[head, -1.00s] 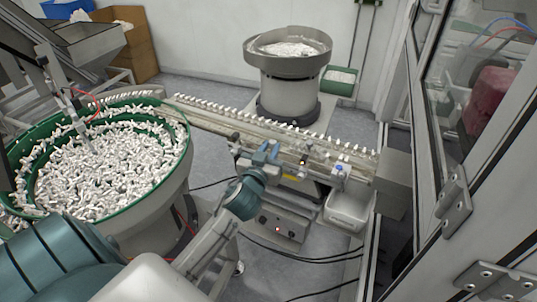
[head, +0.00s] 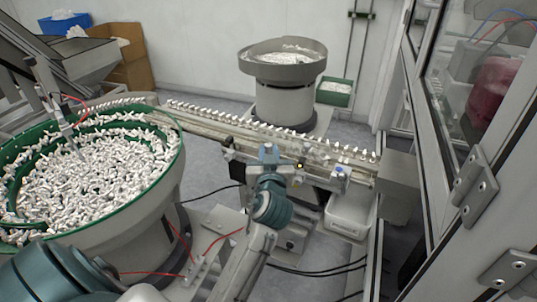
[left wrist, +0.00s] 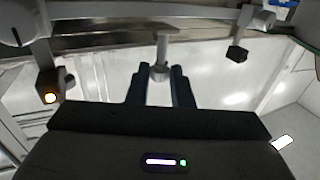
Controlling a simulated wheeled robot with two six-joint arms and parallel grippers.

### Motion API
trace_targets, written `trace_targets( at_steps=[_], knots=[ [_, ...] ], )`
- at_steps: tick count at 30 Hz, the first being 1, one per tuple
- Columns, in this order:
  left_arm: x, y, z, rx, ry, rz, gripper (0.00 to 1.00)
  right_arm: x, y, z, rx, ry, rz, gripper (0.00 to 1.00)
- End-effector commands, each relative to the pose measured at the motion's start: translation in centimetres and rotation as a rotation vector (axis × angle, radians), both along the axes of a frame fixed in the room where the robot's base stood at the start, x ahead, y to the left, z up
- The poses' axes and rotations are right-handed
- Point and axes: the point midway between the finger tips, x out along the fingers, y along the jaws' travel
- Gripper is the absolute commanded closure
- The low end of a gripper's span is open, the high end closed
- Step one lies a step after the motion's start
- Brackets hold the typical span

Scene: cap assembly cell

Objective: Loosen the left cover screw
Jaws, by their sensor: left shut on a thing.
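My left gripper (head: 268,153) is at the near side of the conveyor rail (head: 215,124), with its arm coming up from below. In the left wrist view, my left gripper (left wrist: 160,88) has its two dark fingers close together around the grey left cover screw (left wrist: 160,70). The screw's head is between the fingertips, in front of a pale upright post. In the head view the screw is hidden by the gripper. My right gripper is in neither view.
A green-rimmed bowl (head: 176,158) full of white parts stands at left. A grey feeder bowl (head: 283,70) stands behind the rail. White parts line the rail. A door frame bounds the right.

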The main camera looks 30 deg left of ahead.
Motion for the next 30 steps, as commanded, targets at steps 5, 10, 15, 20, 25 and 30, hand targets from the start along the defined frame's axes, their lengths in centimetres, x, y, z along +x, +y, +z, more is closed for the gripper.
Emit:
trace_targets(
  at_steps=[5,10,15,20,25,30],
  knots=[
    [0.01,0.01,0.00,0.000,0.000,-0.001,0.70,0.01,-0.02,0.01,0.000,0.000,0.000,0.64],
    [0.02,-0.01,0.01,-0.001,-0.001,-0.002,0.58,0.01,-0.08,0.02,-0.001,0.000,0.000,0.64],
    [0.03,-0.03,0.01,-0.001,-0.001,-0.002,0.58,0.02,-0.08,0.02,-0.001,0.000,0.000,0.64],
    [0.05,-0.03,0.02,-0.002,-0.001,-0.003,0.58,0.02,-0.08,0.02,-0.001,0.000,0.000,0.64],
    [0.05,-0.04,0.02,-0.002,-0.001,-0.003,0.58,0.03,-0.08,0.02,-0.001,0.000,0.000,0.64],
    [0.03,-0.01,0.12,0.000,-0.001,-0.010,0.58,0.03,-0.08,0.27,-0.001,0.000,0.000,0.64]
  ],
)
